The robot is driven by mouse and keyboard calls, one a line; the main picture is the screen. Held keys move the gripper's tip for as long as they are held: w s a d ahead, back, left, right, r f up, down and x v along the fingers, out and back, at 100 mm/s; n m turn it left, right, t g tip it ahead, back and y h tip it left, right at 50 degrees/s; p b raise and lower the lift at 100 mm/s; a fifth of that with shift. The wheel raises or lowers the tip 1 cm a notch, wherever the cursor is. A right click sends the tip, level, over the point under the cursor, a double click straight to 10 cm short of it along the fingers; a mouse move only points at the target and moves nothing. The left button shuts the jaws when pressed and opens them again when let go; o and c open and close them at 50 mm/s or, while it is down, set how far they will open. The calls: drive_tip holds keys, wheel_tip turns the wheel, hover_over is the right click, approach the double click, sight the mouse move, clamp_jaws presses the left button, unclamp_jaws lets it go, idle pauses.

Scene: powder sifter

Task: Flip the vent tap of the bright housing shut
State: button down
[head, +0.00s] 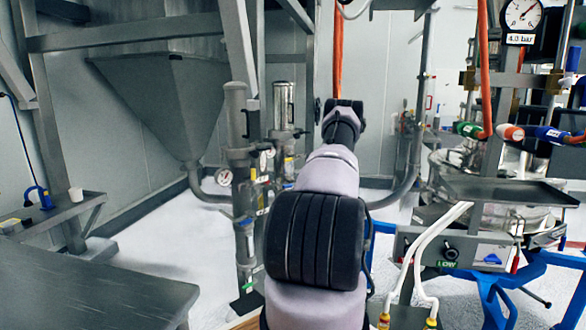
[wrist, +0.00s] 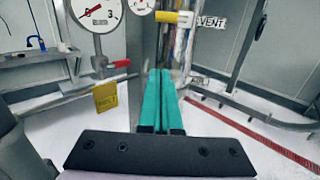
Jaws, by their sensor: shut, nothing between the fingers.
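My gripper (wrist: 160,74) is in the middle of the wrist view, its two teal fingers shut together and empty. A yellow tap handle (wrist: 174,17) lies roughly level above and beyond the fingertips, beside a VENT label (wrist: 211,22). A gap seems to separate the fingers from it. A shiny upright column (wrist: 184,48) shows behind the fingers, partly hidden. In the head view a bright metal housing (head: 284,106) stands behind a duller grey housing (head: 236,115), left of my arm. My fingertips are hidden there, and the vent tap cannot be made out.
In the wrist view a dial gauge (wrist: 97,14), a red handle (wrist: 121,64) and a yellow tag (wrist: 106,96) sit left of the fingers. In the head view a hopper (head: 165,90) stands left and a bench (head: 90,285) front left. A pipe (head: 405,185) curves right.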

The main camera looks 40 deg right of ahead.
sight(288, 160)
drive_tip(key=w+r, duration=0.4)
drive_tip(key=w, duration=0.6)
drive_tip(key=shift+w+d+r, duration=0.25)
drive_tip(key=shift+w+d, duration=0.1)
drive_tip(key=shift+d, duration=0.05)
